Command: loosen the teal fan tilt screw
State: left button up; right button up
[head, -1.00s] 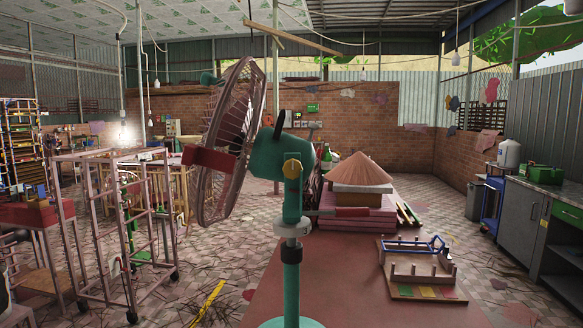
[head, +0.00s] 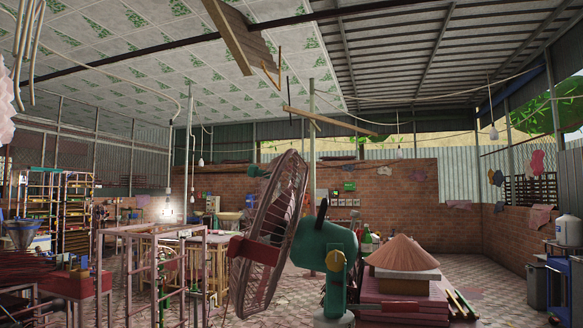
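A teal fan (head: 325,246) stands in the lower middle of the head view, its round caged head (head: 270,232) facing left and tilted. A yellow tilt screw (head: 335,261) sits on the side of the teal bracket where the fan head joins its stand. The lower stand is cut off by the bottom edge of the picture. Neither of my grippers shows in this view.
A conical straw hat (head: 402,252) rests on stacked pink blocks (head: 400,299) right of the fan. A pink metal rack (head: 150,280) stands to the left. A blue-grey bin (head: 536,287) and a white water jug (head: 568,231) are at the far right.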

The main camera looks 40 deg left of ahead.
aim_at(334, 260)
jog(key=u, duration=0.9)
